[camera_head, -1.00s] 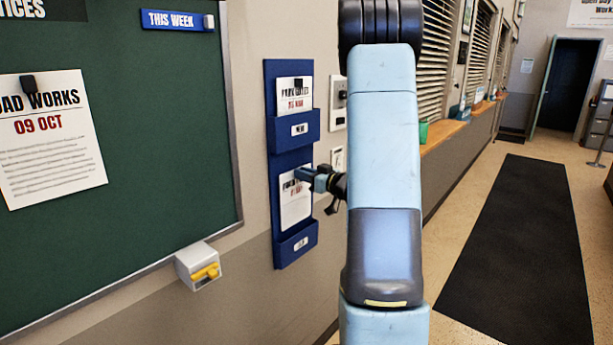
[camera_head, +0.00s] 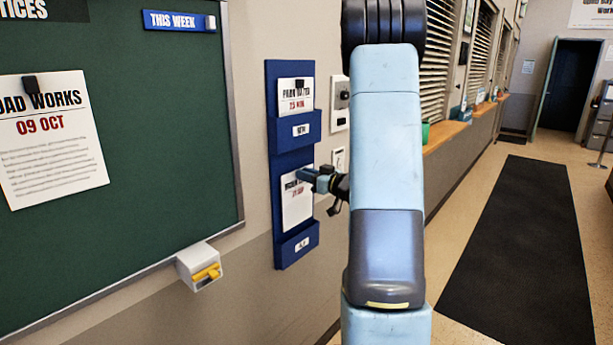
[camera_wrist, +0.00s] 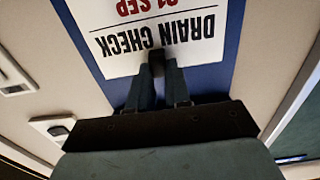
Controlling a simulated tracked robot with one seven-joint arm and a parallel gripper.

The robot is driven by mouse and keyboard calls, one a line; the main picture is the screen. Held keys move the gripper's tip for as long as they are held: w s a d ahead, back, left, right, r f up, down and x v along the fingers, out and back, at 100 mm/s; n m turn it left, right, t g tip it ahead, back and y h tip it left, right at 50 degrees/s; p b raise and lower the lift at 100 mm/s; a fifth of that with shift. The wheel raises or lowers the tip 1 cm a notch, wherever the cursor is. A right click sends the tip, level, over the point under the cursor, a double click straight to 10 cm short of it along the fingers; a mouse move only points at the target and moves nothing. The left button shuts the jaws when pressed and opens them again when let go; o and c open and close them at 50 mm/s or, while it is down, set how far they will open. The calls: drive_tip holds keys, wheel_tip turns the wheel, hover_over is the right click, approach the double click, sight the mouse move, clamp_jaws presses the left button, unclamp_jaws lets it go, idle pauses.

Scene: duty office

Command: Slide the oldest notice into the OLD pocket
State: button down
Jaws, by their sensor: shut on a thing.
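The DRAIN CHECK notice (camera_head: 296,208) is a white sheet with a red SEP date. It hangs upright against the lower part of the blue wall holder, above the lower pocket (camera_head: 299,245). That pocket's label is too small to read surely. My gripper (camera_head: 306,175) is shut on the notice's top edge. In the wrist view the notice (camera_wrist: 190,45) appears upside down, with my gripper (camera_wrist: 160,68) at a dark clip on its heading edge. I cannot tell whether its lower edge is inside the pocket.
The upper pocket (camera_head: 292,132) holds another notice (camera_head: 292,95). The green board (camera_head: 150,130) at left holds a ROAD WORKS notice dated 09 OCT (camera_head: 60,150). A white box with a yellow part (camera_head: 200,267) sits below it. Switch plates (camera_head: 339,105) are right of the holder.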

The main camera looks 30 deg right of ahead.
sight(299, 203)
drive_tip(key=shift+f, duration=0.1)
drive_tip(key=shift+f, duration=5.45)
drive_tip(key=c, duration=1)
unclamp_jaws()
